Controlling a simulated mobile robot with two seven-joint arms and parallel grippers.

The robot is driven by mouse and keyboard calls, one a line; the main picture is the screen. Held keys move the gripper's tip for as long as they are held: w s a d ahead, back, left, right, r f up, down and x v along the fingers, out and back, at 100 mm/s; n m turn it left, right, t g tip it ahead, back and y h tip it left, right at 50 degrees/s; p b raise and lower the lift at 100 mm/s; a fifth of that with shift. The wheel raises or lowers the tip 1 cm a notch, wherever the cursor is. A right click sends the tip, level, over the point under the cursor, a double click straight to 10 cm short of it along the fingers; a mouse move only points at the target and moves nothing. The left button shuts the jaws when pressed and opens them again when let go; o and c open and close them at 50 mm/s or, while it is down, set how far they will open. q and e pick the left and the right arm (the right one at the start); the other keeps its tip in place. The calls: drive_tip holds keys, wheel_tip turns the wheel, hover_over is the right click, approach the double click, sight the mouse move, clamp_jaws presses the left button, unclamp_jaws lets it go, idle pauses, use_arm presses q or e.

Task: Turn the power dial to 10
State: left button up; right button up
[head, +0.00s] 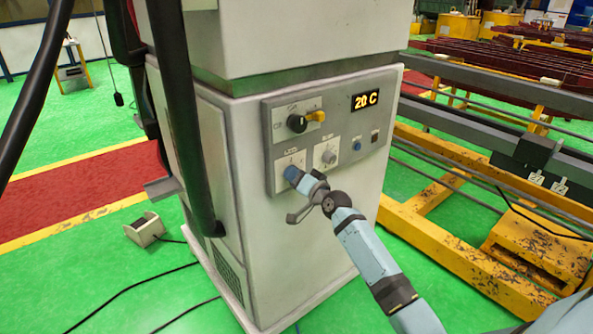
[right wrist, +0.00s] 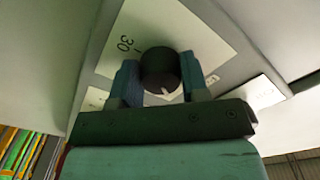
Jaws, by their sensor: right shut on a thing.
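The control panel (head: 345,120) is on the front of a white cabinet. My right gripper (head: 291,174) is at its lower left plate and hides the dial there in the head view. In the right wrist view, the dark round dial (right wrist: 159,68) sits between the two blue fingers of my right gripper (right wrist: 161,82), which is shut on it. A light pointer mark shows on the dial's edge, toward the lower right in that view. The scale plate (right wrist: 125,60) shows a 30; another marking at its right is too small to read. My left gripper is not in view.
The display (head: 366,100) reads about 20 C. A black and yellow rotary switch (head: 300,122), a pale knob (head: 329,157) and a blue button (head: 357,146) are near my gripper. Yellow frames (head: 440,190) stand at the right. Cables (head: 140,290) lie on the green floor.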

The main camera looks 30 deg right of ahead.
drive_tip(key=shift+r+m+p, duration=0.2)
drive_tip(key=shift+m+p, duration=0.25)
drive_tip(key=shift+m, duration=0.45)
drive_tip(key=shift+m+p, duration=0.4)
drive_tip(key=shift+m, duration=0.9)
drive_tip(key=shift+m+p, duration=0.4)
drive_tip(key=o, duration=0.9)
drive_tip(key=shift+f, duration=0.1)
drive_tip(key=s, duration=0.9)
drive_tip(key=s+d, duration=0.1)
drive_tip(key=s, duration=0.3)
drive_tip(key=shift+s, duration=0.4)
